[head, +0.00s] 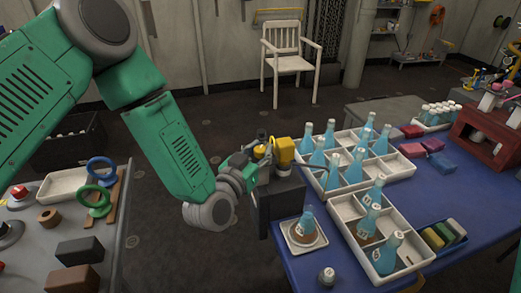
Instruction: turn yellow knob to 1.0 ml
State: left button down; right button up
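A dark block-shaped device (281,199) stands at the left edge of the blue table, with a yellow-orange part (284,151) on top. A smaller rounded yellow piece (259,152), which looks like the knob, sits just left of it. Any volume marking is too small to read. My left gripper (254,158) is at the top of the device, right by the smaller yellow piece. Its fingers are small and partly hidden, so I cannot tell whether they grip it. A flask with blue liquid (306,224) stands on a pale square tray (291,243) in front of the device. My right gripper is out of view.
White divided trays (345,229) with several blue-filled flasks cover the table's middle. A small capped jar (327,276) stands near the front edge. A white chair (290,55) stands behind.

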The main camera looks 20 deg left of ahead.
pick_arm(q)
jog(key=shift+a+f, duration=0.15)
jog(key=shift+f, duration=0.05)
jog(key=shift+s+d+m+g+h, duration=0.15)
jog(key=shift+d+m+g+h, duration=0.15)
jog(key=shift+m+h, duration=0.5)
jog(key=m+h, duration=0.1)
jog(key=g+h+b, duration=0.1)
jog(key=h, duration=0.1)
jog(key=shift+a+f+m, duration=0.1)
jog(key=shift+a+m, duration=0.1)
jog(key=shift+m, duration=0.2)
jog(key=shift+d+m+g+h+b, duration=0.1)
jog(key=shift+m+g+h+b, duration=0.5)
jog(key=shift+m+g+h, duration=1.95)
jog(key=shift+n+h, duration=0.25)
jog(key=shift+h, duration=0.1)
jog(key=shift+s, duration=0.1)
jog(key=c, duration=1.3)
grip_release()
jog(key=shift+c, duration=0.2)
jog(key=shift+o, duration=0.7)
jog(key=shift+a+t, duration=0.25)
